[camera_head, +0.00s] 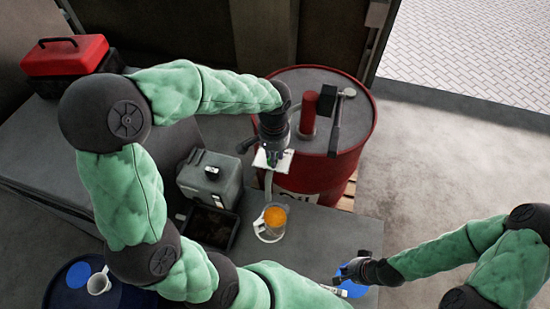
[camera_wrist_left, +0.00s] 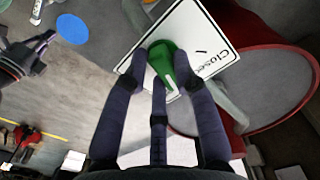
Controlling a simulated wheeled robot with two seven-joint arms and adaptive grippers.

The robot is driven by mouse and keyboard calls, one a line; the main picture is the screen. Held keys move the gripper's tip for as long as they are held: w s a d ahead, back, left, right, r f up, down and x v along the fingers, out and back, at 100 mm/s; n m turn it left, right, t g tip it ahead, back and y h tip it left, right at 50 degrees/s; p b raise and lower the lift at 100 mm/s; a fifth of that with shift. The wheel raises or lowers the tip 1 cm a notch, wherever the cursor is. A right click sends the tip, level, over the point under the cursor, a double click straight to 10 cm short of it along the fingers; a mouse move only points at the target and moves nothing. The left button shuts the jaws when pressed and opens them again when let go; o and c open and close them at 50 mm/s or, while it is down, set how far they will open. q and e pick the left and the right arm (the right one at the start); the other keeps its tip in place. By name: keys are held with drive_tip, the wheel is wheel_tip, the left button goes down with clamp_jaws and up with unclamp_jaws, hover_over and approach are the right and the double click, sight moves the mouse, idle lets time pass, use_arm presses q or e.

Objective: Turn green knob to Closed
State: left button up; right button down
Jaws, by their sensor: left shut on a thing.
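The green knob (camera_wrist_left: 163,57) sits on a white plate (camera_wrist_left: 192,28) with the printed word "Closed" and a short black mark. The knob's white stripe points toward the bottom of the wrist view, apart from the black mark. My left gripper (camera_wrist_left: 158,66) has its dark fingers around the knob, shut on it. In the head view my left gripper (camera_head: 272,153) reaches down to the plate (camera_head: 284,163) in front of the red drum, with the knob mostly hidden. My right gripper (camera_head: 348,272) is low at the right, away from the knob; its opening is unclear.
A red oil drum (camera_head: 325,165) with a hand pump (camera_head: 308,110) stands behind the plate. A jug of orange liquid (camera_head: 275,217) is below it on the grey table (camera_head: 325,235). A grey canister (camera_head: 211,178) stands left. A blue disc (camera_head: 353,289) lies near my right gripper.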

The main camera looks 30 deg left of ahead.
use_arm(q)
drive_tip(key=n, duration=0.2)
drive_tip(key=n+b, duration=0.1)
drive_tip(key=n, duration=0.2)
drive_tip(key=shift+w+a+r+n+b, duration=0.15)
drive_tip(key=shift+w+a+n+b, duration=0.2)
drive_tip(key=shift+w+n+b, duration=0.05)
drive_tip(key=n+b, duration=0.1)
drive_tip(key=n, duration=0.2)
drive_tip(key=shift+a, duration=0.1)
drive_tip(key=n, duration=0.3)
drive_tip(key=shift+s, duration=0.1)
drive_tip(key=o, duration=1.4)
drive_tip(key=shift+c, duration=0.2)
wheel_tip(320, 180, up, 7)
drive_tip(key=p, duration=0.5)
